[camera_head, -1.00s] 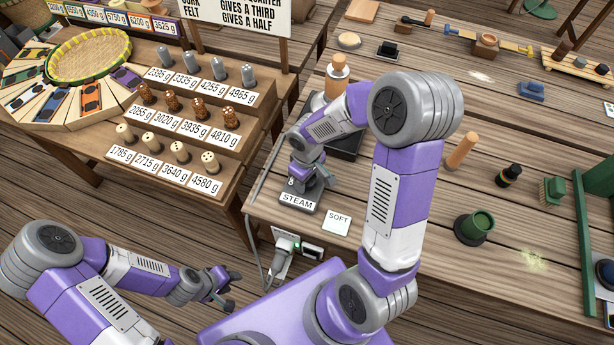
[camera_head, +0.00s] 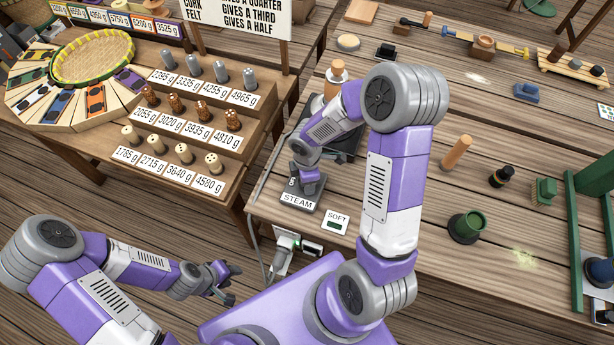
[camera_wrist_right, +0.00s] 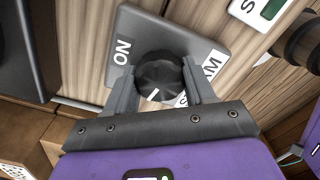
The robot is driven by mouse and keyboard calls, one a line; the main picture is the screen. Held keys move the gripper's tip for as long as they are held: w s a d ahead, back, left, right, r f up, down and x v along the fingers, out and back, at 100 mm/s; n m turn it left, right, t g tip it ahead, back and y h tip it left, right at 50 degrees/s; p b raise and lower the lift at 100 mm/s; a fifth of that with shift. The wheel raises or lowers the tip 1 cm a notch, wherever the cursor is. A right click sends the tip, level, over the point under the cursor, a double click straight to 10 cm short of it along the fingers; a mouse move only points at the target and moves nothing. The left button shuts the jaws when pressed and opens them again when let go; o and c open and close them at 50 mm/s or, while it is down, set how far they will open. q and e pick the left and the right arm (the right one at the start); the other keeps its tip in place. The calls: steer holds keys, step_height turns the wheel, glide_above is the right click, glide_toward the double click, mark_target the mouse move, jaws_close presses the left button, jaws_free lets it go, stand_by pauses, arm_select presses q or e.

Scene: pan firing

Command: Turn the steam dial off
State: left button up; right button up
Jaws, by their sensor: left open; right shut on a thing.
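The steam dial (camera_wrist_right: 160,78) is a round dark knob with a white mark on its lower rim. It sits on a grey box (camera_wrist_right: 186,40) with an ON label (camera_wrist_right: 123,51) and a partly hidden STEAM label. In the right wrist view, my right gripper (camera_wrist_right: 160,84) has one finger on each side of the dial and is shut on it. In the head view, the grey box (camera_head: 299,203) shows its STEAM label, and my right wrist hides the dial. My left gripper (camera_head: 232,283) is open and empty, low and left of the bench.
A SOFT card (camera_head: 335,221) with a dark green window lies right of the steam box. The stepped weight stand (camera_head: 190,125) is on the left table.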

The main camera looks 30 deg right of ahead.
steer(key=shift+n+p, duration=0.45)
steer(key=shift+n, duration=0.75)
steer(key=o, duration=1)
step_height(320, 180, up, 8)
steer(key=shift+f+p, duration=0.15)
steer(key=shift+p, duration=1)
